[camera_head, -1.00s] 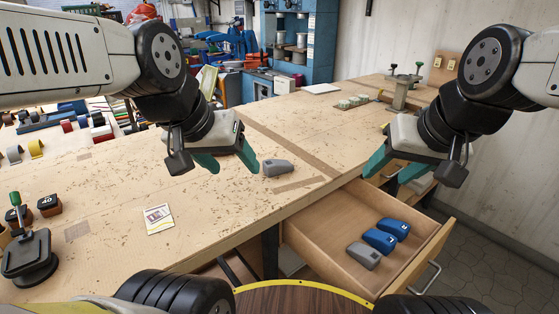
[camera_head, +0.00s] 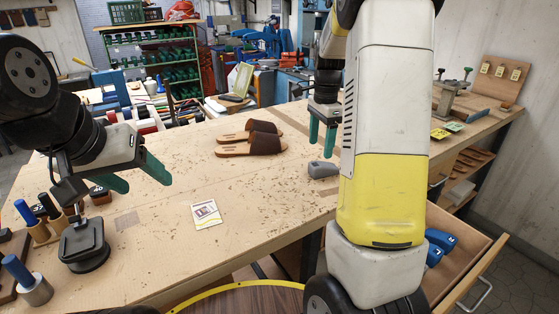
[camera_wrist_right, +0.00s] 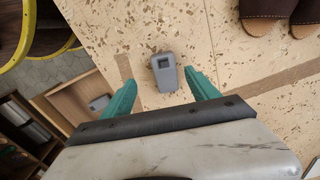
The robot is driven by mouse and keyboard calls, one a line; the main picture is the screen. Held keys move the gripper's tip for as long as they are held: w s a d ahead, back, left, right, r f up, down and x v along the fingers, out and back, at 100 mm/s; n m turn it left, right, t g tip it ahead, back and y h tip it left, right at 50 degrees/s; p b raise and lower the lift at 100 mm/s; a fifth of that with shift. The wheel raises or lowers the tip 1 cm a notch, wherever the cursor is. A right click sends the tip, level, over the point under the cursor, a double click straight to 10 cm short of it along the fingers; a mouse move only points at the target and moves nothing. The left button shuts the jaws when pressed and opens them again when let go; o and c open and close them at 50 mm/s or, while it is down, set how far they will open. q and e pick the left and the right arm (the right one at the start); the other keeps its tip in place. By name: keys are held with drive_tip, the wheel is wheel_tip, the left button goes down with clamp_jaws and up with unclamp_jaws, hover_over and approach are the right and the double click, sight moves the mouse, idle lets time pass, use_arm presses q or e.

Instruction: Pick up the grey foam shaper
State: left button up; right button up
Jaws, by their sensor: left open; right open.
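A grey foam shaper (camera_head: 322,169) lies on the workbench, just left of my right arm in the head view. In the right wrist view the same grey shaper (camera_wrist_right: 165,73) lies ahead of and between the open fingers, apart from them. My right gripper (camera_head: 322,138) points down above the bench, open and empty; its teal fingers also show in the right wrist view (camera_wrist_right: 160,95). My left gripper (camera_head: 140,172) is open and empty over the left part of the bench. A second grey shaper (camera_wrist_right: 98,103) lies in the drawer.
The open drawer (camera_head: 478,262) at the bench front holds blue shapers (camera_head: 438,240), partly hidden by my right arm. A pair of brown sandals (camera_head: 250,147) lies mid-bench. A printed card (camera_head: 206,214) and a black stand (camera_head: 84,246) are at the left.

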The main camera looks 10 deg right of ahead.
sight(316, 164)
drive_tip(key=shift+w+a+f, duration=0.15)
drive_tip(key=shift+w+f, duration=0.15)
drive_tip(key=shift+w, duration=0.05)
drive_tip(key=shift+w+a+f, duration=0.1)
drive_tip(key=shift+f, duration=0.25)
wheel_tip(316, 164, down, 7)
drive_tip(key=shift+f, duration=0.1)
drive_tip(key=shift+c, duration=0.2)
drive_tip(key=c, duration=1.4)
drive_tip(key=shift+o, duration=0.2)
